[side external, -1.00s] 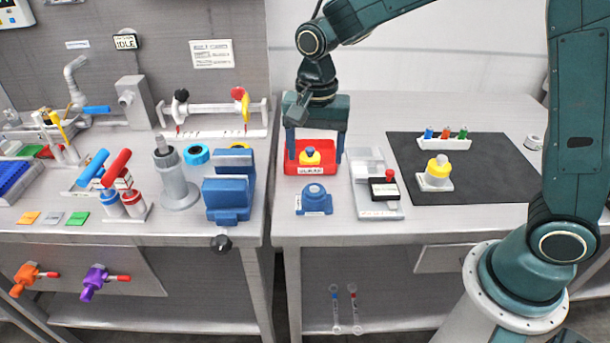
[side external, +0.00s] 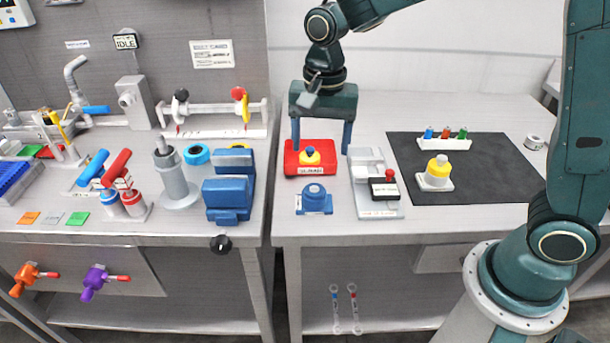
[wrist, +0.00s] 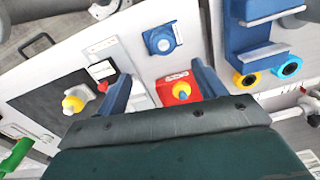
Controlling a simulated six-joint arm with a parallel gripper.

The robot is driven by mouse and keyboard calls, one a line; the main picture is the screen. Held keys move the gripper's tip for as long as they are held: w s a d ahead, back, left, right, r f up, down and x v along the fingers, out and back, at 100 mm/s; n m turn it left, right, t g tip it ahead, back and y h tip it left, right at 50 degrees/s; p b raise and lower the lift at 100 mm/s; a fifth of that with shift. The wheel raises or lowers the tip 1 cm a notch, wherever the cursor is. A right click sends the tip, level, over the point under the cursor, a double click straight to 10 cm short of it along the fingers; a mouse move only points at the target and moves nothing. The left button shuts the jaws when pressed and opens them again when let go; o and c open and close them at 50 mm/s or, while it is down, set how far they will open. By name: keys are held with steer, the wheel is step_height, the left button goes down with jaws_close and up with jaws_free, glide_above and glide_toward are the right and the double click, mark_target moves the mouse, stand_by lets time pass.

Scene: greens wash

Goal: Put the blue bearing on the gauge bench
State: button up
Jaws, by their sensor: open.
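A bright blue ring (side external: 196,162), which looks like the blue bearing, lies on the left bench behind the blue vise (side external: 228,197). In the wrist view the ring (wrist: 280,71) is at the upper right, with a yellow ring (wrist: 241,82) beside it. My gripper (side external: 321,149) is open and empty, above a red tray (side external: 290,168) on the right bench (side external: 440,222). In the wrist view my gripper (wrist: 161,72) is well away from the ring. I cannot tell for sure which surface is the gauge bench.
The red tray holds a yellow part with a blue knob (side external: 310,155). A blue block (side external: 314,200) stands in front. A grey fixture with a black box (side external: 384,190) is to the right, then a dark mat (side external: 490,180) with a yellow-topped part (side external: 437,167). A gap separates the benches.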

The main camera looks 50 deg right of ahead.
steer(key=s+d+r+n+t, duration=0.1)
steer(key=s+d+r+n, duration=0.1)
steer(key=s, duration=0.5)
steer(key=s+d+r+n+t, duration=0.2)
steer(key=s+d+r+n, duration=0.1)
steer(key=s+n, duration=0.2)
steer(key=s+d+r+n+t, duration=0.2)
steer(key=s+d+r+n, duration=0.1)
steer(key=s, duration=0.5)
steer(key=shift+s+r, duration=0.25)
steer(key=shift+s, duration=0.15)
stand_by(0.4)
